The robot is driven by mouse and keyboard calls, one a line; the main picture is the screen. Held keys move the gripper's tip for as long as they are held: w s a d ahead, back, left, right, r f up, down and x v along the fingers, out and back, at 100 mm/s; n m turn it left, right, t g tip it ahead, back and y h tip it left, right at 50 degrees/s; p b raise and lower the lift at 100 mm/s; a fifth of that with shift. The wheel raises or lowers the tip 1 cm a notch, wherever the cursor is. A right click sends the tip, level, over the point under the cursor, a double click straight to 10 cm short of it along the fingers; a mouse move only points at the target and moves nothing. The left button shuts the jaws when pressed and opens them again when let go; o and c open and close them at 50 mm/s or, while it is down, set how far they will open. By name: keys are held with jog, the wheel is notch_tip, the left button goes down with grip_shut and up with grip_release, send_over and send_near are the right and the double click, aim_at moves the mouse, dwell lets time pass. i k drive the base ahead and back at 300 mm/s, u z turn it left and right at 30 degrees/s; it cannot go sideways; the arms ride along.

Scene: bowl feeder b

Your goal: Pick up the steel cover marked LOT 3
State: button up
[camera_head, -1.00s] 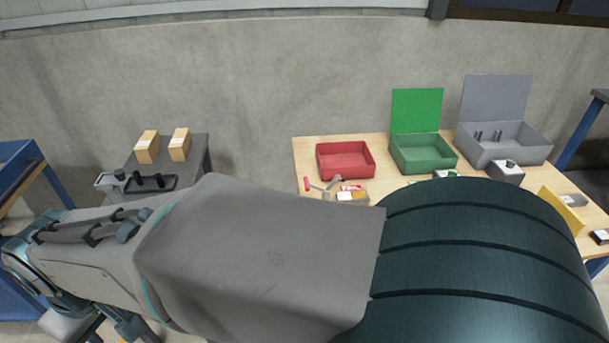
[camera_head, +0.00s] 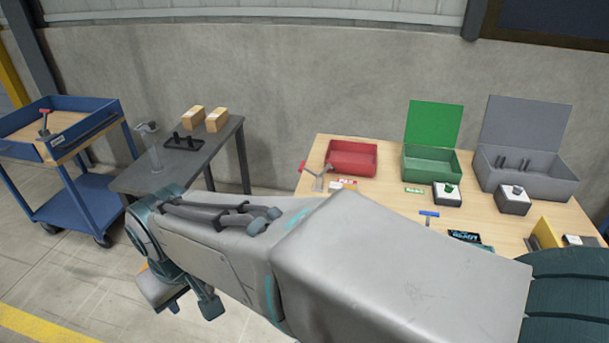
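I cannot make out any steel cover marked LOT 3 in the head view; no such lettering is readable. My gripper (camera_head: 190,302) hangs at the lower left, over the floor in front of the dark grey table. Its fingers are small and partly turned away, so I cannot tell whether they are open or shut. My arm crosses the lower middle and hides the near part of the wooden table.
A dark grey table (camera_head: 140,180) holds two cardboard boxes (camera_head: 205,119), a black pegged stand (camera_head: 184,142) and a clear upright piece. A blue cart (camera_head: 77,196) stands left. The wooden table (camera_head: 390,196) holds red (camera_head: 351,168), green (camera_head: 430,171) and grey (camera_head: 545,182) boxes.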

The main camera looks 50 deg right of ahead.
aim_at(334, 185)
jog(key=z, duration=1.75)
jog(key=i, duration=1)
